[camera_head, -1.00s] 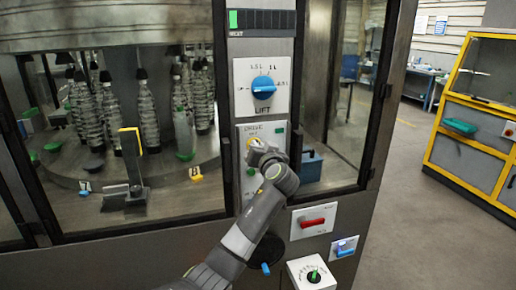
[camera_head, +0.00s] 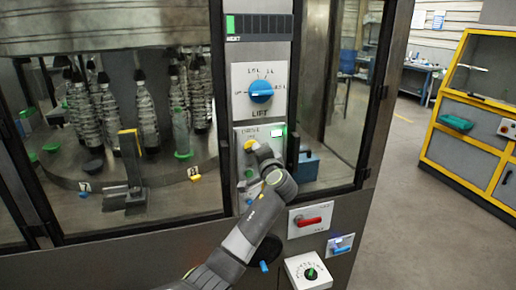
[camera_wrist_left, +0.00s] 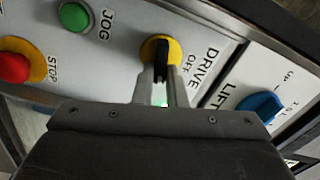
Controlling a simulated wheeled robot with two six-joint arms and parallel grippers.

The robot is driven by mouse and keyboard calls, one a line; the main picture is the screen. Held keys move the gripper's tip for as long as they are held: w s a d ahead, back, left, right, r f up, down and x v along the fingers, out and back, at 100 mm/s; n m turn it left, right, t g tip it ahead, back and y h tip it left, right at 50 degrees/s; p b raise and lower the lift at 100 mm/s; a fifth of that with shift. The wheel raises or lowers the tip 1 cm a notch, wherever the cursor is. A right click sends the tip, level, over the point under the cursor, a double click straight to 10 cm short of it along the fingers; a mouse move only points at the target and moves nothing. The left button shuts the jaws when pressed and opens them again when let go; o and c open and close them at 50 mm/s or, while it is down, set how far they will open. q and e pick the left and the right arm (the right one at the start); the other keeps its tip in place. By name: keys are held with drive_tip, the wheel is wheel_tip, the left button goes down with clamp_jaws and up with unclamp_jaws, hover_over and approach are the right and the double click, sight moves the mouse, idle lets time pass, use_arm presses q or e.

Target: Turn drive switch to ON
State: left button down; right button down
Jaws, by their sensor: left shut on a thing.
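The drive switch (camera_wrist_left: 161,50) is a black handle on a round yellow base, beside the words DRIVE and OFF in the left wrist view. In the head view its yellow base (camera_head: 249,145) shows just above my left gripper (camera_head: 256,156). My left gripper (camera_wrist_left: 162,84) has its two fingers closed around the black handle. The gripper hides part of the base and the panel below it; I cannot see an ON mark. A small green glow shows between the fingers. My right gripper is in neither view.
The blue LIFT knob (camera_head: 261,91) sits above the drive panel. A green JOG button (camera_wrist_left: 74,16) and a red STOP button (camera_wrist_left: 13,68) are on the same panel. A red handle (camera_head: 309,221) is below right. Open floor lies to the right.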

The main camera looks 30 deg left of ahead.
use_arm(q)
drive_tip(key=shift+f+m+p, duration=0.15)
drive_tip(key=shift+m+p, duration=0.5)
drive_tip(key=shift+m, duration=0.85)
drive_tip(key=c, duration=1.5)
unclamp_jaws()
drive_tip(key=shift+o, duration=0.2)
drive_tip(key=shift+d, duration=0.15)
drive_tip(key=b+v, duration=0.6)
drive_tip(key=v, duration=1.1)
drive_tip(key=shift+s, duration=0.15)
